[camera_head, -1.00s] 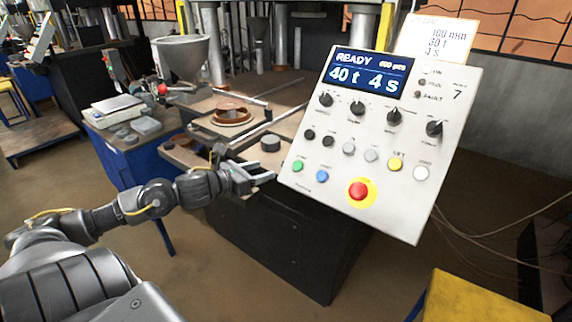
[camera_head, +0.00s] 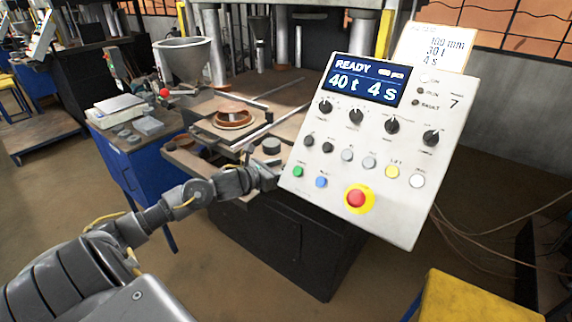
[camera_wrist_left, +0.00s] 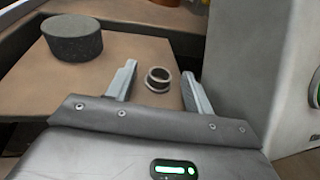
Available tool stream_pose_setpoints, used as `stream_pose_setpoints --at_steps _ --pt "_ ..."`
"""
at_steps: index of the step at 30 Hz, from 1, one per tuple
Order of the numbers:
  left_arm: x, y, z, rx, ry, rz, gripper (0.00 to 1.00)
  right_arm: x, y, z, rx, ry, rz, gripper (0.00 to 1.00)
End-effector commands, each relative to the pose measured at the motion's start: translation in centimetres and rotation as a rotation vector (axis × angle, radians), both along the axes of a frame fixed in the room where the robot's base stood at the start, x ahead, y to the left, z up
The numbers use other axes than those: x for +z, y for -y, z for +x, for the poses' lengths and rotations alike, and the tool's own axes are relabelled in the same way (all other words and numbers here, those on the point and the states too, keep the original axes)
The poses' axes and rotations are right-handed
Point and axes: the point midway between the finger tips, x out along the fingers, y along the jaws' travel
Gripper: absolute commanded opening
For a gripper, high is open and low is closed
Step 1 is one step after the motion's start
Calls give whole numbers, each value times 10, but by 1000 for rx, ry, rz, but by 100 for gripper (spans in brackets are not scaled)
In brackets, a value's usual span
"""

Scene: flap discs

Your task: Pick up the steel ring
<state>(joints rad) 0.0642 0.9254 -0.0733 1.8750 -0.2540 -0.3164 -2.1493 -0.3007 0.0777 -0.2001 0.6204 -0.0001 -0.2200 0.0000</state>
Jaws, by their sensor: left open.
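The steel ring (camera_wrist_left: 158,79) is a small grey ring lying on the brown press table (camera_wrist_left: 118,52) in the left wrist view. It lies beyond and between the two fingers of my left gripper (camera_wrist_left: 160,82), which is open and empty. I cannot tell the height of the fingers above the table. In the head view my left gripper (camera_head: 268,178) is at the table's front edge, beside the control panel, and the ring cannot be made out there. My right gripper is not in view.
A dark round block (camera_wrist_left: 72,38) stands left of the ring; it also shows in the head view (camera_head: 271,146). The control panel (camera_head: 362,150) stands close on the right. A brown round mould (camera_head: 234,116) sits farther back. A blue bench (camera_head: 150,165) is at left.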

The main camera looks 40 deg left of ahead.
Motion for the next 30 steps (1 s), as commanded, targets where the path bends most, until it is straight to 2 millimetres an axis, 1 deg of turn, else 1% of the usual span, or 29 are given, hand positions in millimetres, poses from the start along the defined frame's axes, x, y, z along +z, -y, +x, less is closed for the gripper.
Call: stream_pose_setpoints --at_steps 3,9,11,20,21,30 --pt "-1 2 6 -1 0 -1 52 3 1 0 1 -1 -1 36" --pt "-2 2 6 -2 -1 1 52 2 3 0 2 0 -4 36" --pt "-2 2 6 -2 -1 1 46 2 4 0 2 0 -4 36" --pt "-2 2 6 -2 -1 0 6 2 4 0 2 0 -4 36" --pt "-2 2 6 -1 -1 0 4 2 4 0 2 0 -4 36" --pt "-2 2 6 -1 -1 0 3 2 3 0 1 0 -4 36"
